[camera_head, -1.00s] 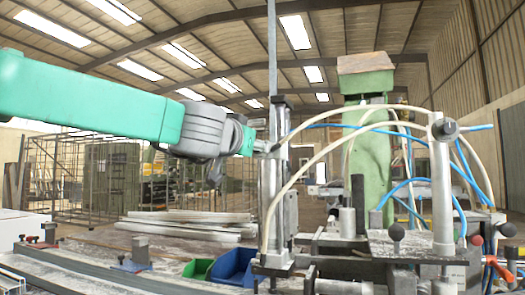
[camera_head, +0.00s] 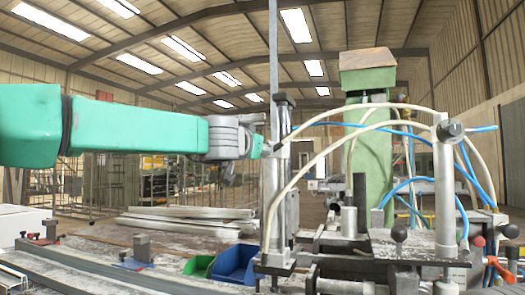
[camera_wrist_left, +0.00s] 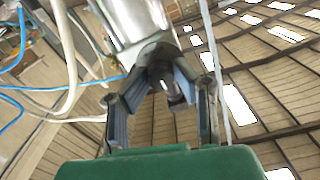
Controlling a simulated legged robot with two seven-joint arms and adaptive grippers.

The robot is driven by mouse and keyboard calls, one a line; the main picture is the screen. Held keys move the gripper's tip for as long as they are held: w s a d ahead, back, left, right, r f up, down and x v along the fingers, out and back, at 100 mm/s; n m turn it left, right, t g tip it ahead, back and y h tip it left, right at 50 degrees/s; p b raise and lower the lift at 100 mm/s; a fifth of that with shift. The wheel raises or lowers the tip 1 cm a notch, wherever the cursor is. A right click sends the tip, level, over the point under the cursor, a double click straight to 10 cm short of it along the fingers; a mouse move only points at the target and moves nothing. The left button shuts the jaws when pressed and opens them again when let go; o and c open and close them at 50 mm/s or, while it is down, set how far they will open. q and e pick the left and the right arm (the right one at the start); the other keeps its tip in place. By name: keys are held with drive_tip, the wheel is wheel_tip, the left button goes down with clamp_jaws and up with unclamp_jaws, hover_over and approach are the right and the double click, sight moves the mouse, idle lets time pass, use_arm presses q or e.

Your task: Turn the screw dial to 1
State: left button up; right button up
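My left gripper (camera_head: 259,147) reaches from the left to the tall metal cylinder (camera_head: 270,195) on the clamp bench. In the left wrist view its two fingers (camera_wrist_left: 160,82) stand apart, with a small dark knob-like part (camera_wrist_left: 170,92) between the tips. This part sits at the end of a shiny metal cylinder (camera_wrist_left: 135,18). I cannot tell whether the fingers touch it. I cannot tell for sure which part is the screw dial, and no numbers are readable. My right gripper is not in view.
White hoses (camera_head: 350,131) and blue hoses (camera_head: 470,165) arch over the fixture to the right. A green column (camera_head: 373,165) stands behind it. A blue bin (camera_head: 236,265) and a green bin (camera_head: 198,267) sit at the cylinder's left, beside long metal profiles (camera_head: 95,272).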

use_arm(q)
drive_tip(key=shift+s+a+f, duration=0.1)
drive_tip(key=shift+a+f, duration=0.05)
drive_tip(key=shift+a, duration=0.2)
clamp_jaws()
drive_tip(key=shift+s+d, duration=0.1)
drive_tip(key=shift+d, duration=0.1)
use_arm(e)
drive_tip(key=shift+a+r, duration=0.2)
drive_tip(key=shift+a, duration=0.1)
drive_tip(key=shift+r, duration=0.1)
use_arm(q)
drive_tip(key=shift+a+n+p, duration=0.1)
drive_tip(key=shift+n+p, duration=2.2)
drive_tip(key=shift+n, duration=3.5)
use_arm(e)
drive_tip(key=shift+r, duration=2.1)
use_arm(q)
drive_tip(key=shift+n, duration=0.3)
